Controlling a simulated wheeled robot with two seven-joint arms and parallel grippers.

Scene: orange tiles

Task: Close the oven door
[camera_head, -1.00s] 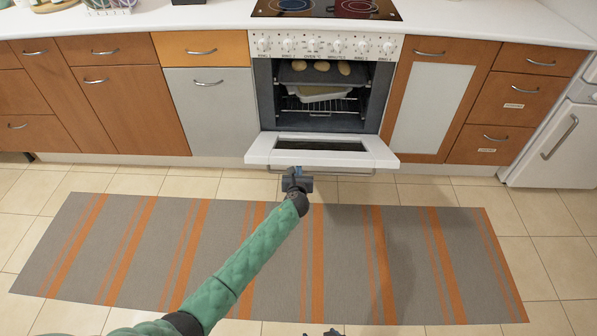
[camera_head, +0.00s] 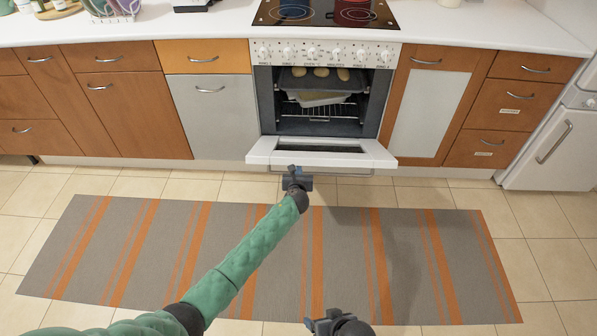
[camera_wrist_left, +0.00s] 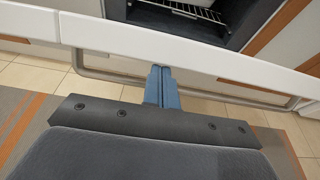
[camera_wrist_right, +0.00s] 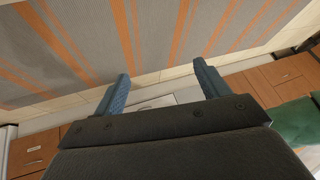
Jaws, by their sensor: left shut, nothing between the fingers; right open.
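The oven (camera_head: 345,52) is built into the counter, and its white door (camera_head: 378,158) hangs open, folded down toward me. Inside the dark cavity sit a tray with several rolls (camera_head: 321,72) and a wire rack (camera_head: 325,109). My left gripper (camera_head: 291,171) is at the front edge of the door, left of its middle. In the left wrist view its blue fingers (camera_wrist_left: 162,75) are together with nothing between them, at the door's edge beside the handle bar (camera_wrist_left: 105,76); contact is unclear. My right gripper (camera_wrist_right: 160,88) is open and empty, low in the head view (camera_head: 322,322).
A grey and orange striped rug (camera_head: 400,270) covers the tiles before the oven. Wooden cabinets (camera_head: 136,110) flank it, with a dishwasher-like grey front (camera_head: 209,125) at left. A white fridge (camera_head: 560,145) stands at right. The floor is clear.

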